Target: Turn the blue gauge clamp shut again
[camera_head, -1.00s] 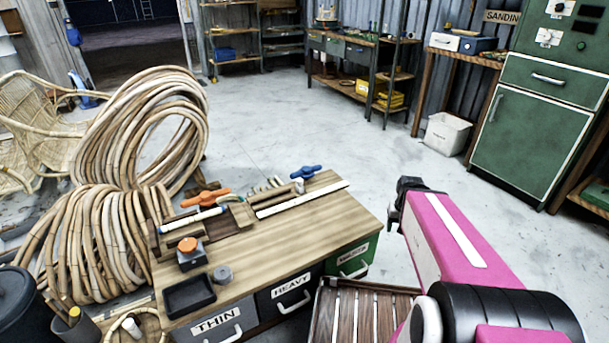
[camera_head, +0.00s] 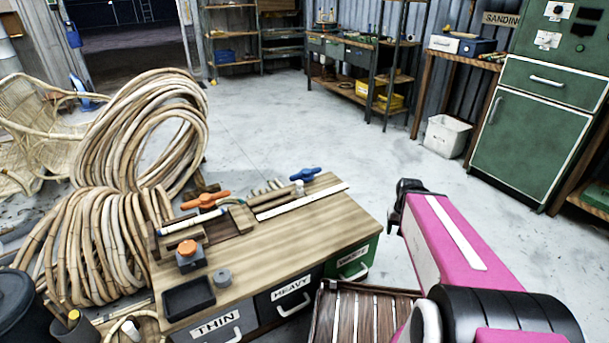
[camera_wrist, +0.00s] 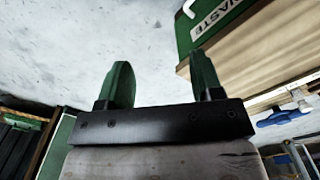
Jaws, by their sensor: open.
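The blue gauge clamp (camera_head: 305,174) sits at the far right end of the workbench (camera_head: 330,220), beside a white cylinder. Its handle lies roughly level, pointing left and right. It also shows at the right edge of the wrist view (camera_wrist: 283,117). My gripper is held off to the right of the bench, clear of the clamp. In the wrist view its two dark green fingers (camera_wrist: 163,85) stand wide apart with nothing between them.
An orange clamp (camera_head: 205,201) and an orange-topped block (camera_head: 188,254) stand on the bench's left side, near a black tray (camera_head: 188,297). Rattan coils (camera_head: 140,140) stand to the left. A slatted wooden piece (camera_head: 365,315) is in front.

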